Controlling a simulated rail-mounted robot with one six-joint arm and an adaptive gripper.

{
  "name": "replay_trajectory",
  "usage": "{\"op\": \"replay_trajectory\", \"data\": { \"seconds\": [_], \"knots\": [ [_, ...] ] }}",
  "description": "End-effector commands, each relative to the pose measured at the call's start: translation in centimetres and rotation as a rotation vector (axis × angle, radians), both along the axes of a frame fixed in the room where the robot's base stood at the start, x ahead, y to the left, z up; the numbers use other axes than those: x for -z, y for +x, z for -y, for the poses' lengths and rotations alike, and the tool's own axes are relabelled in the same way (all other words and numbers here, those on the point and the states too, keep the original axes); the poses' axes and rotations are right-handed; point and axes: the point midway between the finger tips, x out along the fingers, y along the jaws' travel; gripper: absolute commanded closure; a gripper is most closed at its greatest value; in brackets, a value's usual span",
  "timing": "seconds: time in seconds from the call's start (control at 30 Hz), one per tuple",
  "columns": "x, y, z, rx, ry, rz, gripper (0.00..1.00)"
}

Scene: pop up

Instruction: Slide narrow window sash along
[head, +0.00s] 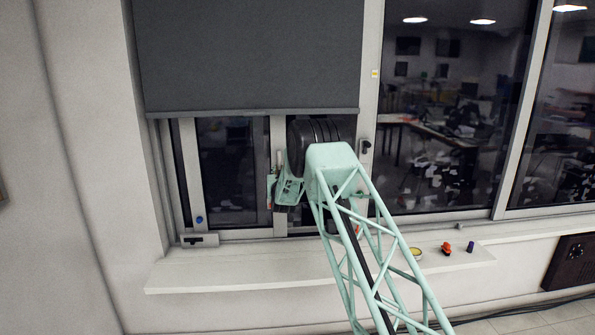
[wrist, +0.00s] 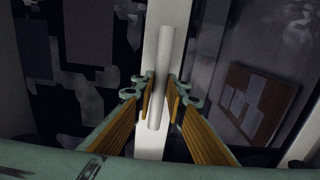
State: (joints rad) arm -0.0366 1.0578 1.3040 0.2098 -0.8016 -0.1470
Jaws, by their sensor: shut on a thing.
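The narrow window sash (head: 230,165) is at the left of the window, under a grey blind. Its light frame stile (wrist: 157,40) runs upright through the wrist view, with a pale round bar handle (wrist: 163,75) on it. My gripper (wrist: 160,88) has its fingers on both sides of this handle and is shut on it. In the head view my gripper (head: 278,187) is at the sash's right stile, and my wrist and arm hide part of the glass behind. The handle is mostly hidden there.
A grey blind (head: 250,55) covers the upper window. A white sill (head: 220,274) runs below, bearing a yellow round tin (head: 416,252), a red-orange object (head: 446,248) and a purple cylinder (head: 470,246). A dark latch (head: 365,146) is on the frame to the right. A pale block (head: 198,240) sits at the lower left track.

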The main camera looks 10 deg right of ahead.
Motion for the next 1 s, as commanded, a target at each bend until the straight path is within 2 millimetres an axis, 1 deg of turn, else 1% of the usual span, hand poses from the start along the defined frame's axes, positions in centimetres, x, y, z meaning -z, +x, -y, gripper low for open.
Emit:
{"op": "replay_trajectory", "data": {
  "seconds": [0.03,0.1,1.0],
  "knots": [
    [0.0,0.0,0.5,0.003,0.001,0.001,0.97],
    [0.0,-0.1,0.9,0.004,0.0,0.001,0.97],
    [-0.2,-0.5,4.6,0.003,0.0,0.003,0.97]
  ]
}}
